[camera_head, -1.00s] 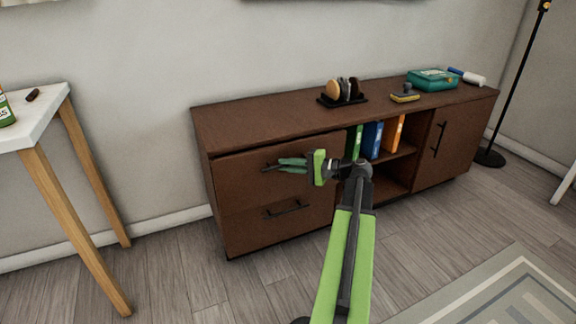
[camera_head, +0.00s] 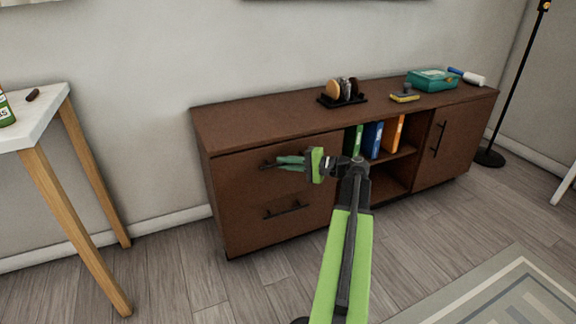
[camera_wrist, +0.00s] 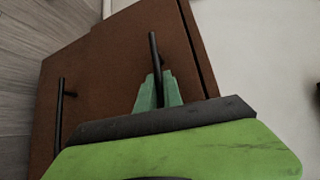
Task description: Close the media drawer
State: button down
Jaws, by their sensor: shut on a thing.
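The dark brown media cabinet (camera_head: 240,123) stands against the wall, with two stacked drawers at its left. The upper drawer (camera_head: 235,180) looks nearly flush with the cabinet; a thin dark gap runs along its edge in the wrist view. Its black bar handle (camera_wrist: 153,50) is between my green fingertips. My gripper (camera_head: 279,163) reaches it from the right in the head view and is shut on the handle; in the wrist view the gripper (camera_wrist: 158,92) covers the handle's near part. The lower drawer (camera_head: 285,232) looks shut, with its own black handle (camera_head: 285,210).
Upright binders (camera_head: 373,140) stand in the open middle shelf; a door (camera_head: 445,145) is at the right. A toast-rack-like holder (camera_head: 343,98) and a teal box (camera_head: 432,80) sit on top. A white table (camera_head: 50,105) stands left. The floor before the drawers is clear.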

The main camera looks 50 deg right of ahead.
jog(key=shift+w+d, duration=0.3)
jog(key=shift+w, duration=0.4)
jog(key=c, duration=1.5)
grip_release()
jog(key=p+v, duration=0.2)
jog(key=v, duration=1.5)
jog(key=shift+s, duration=0.2)
